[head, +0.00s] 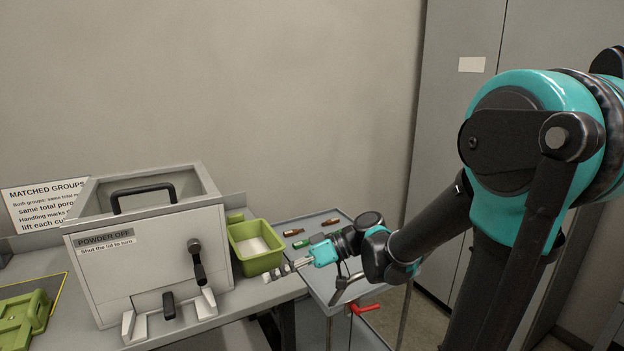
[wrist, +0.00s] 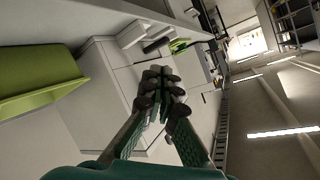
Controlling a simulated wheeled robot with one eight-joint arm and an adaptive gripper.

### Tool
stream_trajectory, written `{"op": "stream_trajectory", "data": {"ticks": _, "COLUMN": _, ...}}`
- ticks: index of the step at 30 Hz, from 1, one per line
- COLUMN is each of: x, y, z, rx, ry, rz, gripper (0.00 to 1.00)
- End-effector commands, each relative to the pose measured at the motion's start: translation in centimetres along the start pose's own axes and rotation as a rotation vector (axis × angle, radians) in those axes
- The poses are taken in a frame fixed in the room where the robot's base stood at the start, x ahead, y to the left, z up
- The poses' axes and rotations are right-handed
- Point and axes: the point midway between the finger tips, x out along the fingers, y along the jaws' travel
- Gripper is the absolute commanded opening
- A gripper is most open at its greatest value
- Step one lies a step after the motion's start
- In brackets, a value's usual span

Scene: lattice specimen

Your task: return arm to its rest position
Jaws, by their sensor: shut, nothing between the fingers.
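My gripper (head: 275,274) is in the head view, at the end of my teal and black arm, which reaches in from the right. It is in front of the green bin (head: 255,247), near the front edge of the bench. In the wrist view my gripper (wrist: 158,90) has its fingertips together, with nothing held between them. The green bin also fills the upper left of the wrist view (wrist: 35,62), apart from the fingers.
A grey box machine (head: 145,265) labelled "POWDER OFF" stands left of the bin. A side table (head: 315,222) with small coloured cylinders lies behind my forearm. A red handle (head: 364,309) sits at its front. A tall cabinet (head: 450,130) stands at the right.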

Motion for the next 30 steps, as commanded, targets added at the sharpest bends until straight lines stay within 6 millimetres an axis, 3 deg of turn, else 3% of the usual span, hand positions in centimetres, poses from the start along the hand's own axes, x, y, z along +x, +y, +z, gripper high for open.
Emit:
{"op": "stream_trajectory", "data": {"ticks": 1, "x": -0.7, "y": 1.3, "z": 2.4, "rx": 0.081, "ry": -0.047, "rz": 0.100, "gripper": 0.00}}
{"op": "stream_trajectory", "data": {"ticks": 5, "x": -3.3, "y": 4.9, "z": 8.6, "rx": 0.292, "ry": -0.148, "rz": 0.382, "gripper": 0.00}}
{"op": "stream_trajectory", "data": {"ticks": 9, "x": -7.9, "y": 8.0, "z": 15.0, "rx": 0.487, "ry": -0.199, "rz": 0.703, "gripper": 0.00}}
{"op": "stream_trajectory", "data": {"ticks": 15, "x": -15.0, "y": 10.1, "z": 21.4, "rx": 0.658, "ry": -0.190, "rz": 1.091, "gripper": 0.00}}
{"op": "stream_trajectory", "data": {"ticks": 21, "x": -18.5, "y": 10.5, "z": 23.8, "rx": 0.712, "ry": -0.163, "rz": 1.270, "gripper": 0.00}}
{"op": "stream_trajectory", "data": {"ticks": 30, "x": -18.8, "y": 10.5, "z": 23.9, "rx": 0.714, "ry": -0.161, "rz": 1.280, "gripper": 0.00}}
